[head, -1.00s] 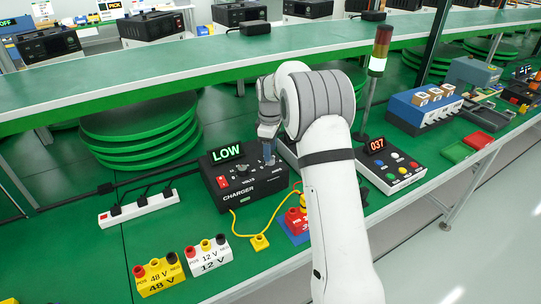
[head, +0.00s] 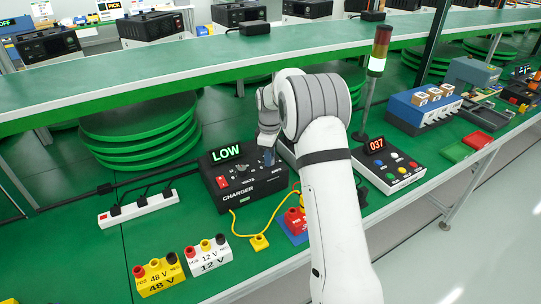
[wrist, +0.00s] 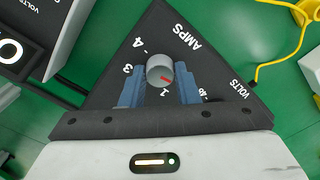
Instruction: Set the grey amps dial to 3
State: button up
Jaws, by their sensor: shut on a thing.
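The charger (head: 236,196) is a black box on the green bench, with a green LOW display (head: 226,153). The mark points toward the printed 1. The 3 (wrist: 128,69) and the 4 (wrist: 143,45) show on the left side of the dial. The 2 cannot be seen. My gripper (wrist: 160,83) has its blue fingers on both sides of the dial and is shut on it. In the head view my arm partly hides the charger's right end.
A white power strip (head: 138,208) lies left of the charger. Yellow 48 V (head: 159,279) and white 12 V (head: 208,254) terminal blocks stand in front. A yellow cable with a yellow plug (head: 259,242) lies near the charger. A button box (head: 390,170) stands right of my arm.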

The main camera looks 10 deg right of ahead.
jog(key=shift+c, duration=0.7)
